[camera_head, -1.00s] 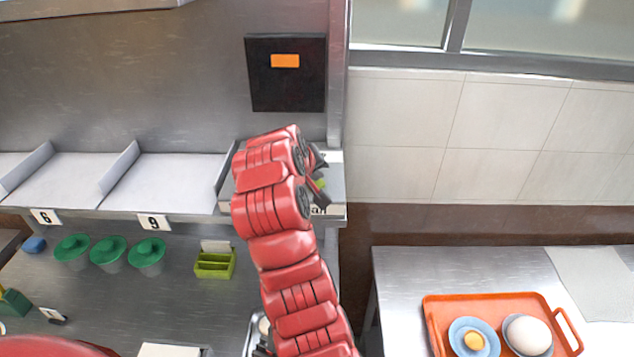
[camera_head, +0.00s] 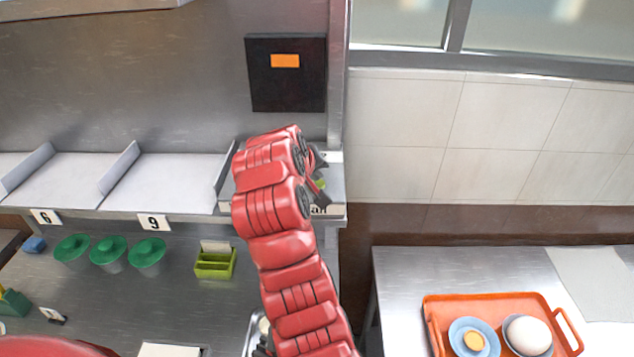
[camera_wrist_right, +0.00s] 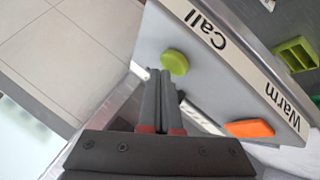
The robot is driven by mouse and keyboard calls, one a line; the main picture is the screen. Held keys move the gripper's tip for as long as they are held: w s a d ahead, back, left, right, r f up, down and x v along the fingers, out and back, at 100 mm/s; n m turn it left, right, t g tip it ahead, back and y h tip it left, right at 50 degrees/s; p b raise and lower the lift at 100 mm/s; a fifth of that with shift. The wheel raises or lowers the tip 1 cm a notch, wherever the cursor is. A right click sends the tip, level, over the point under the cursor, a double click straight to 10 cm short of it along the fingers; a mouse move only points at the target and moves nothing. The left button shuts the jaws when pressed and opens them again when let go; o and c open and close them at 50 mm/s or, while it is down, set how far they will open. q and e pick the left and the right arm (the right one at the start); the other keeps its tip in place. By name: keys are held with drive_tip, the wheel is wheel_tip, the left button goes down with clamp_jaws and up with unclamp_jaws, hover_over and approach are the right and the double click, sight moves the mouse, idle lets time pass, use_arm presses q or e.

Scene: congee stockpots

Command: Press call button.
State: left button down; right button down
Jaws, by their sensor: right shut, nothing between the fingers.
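The green call button (camera_wrist_right: 174,62) is a round knob on a grey panel (camera_wrist_right: 205,80), beside the label "Call" (camera_wrist_right: 207,31) in the right wrist view. My right gripper (camera_wrist_right: 161,74) is shut and empty, its fingertips right by the button's lower edge. I cannot tell whether they touch it. In the head view my right arm reaches up to the shelf's right end, and the right gripper (camera_head: 319,176) is partly hidden by its own wrist. Only a bit of the green button shows there. My left gripper is not in view.
An orange button (camera_wrist_right: 250,129) sits by the label "Warm" on the same panel. A black panel (camera_head: 287,95) with an orange display hangs on the wall above. An orange tray (camera_head: 435,330) stands at lower right. Green-lidded cups (camera_head: 109,249) stand below the shelf.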

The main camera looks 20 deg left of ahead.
drive_tip(key=shift+f, duration=0.45)
drive_tip(key=shift+r, duration=0.45)
drive_tip(key=shift+r+p, duration=0.1)
drive_tip(key=shift+p, duration=0.2)
wheel_tip(320, 180, up, 6)
drive_tip(key=p, duration=0.4)
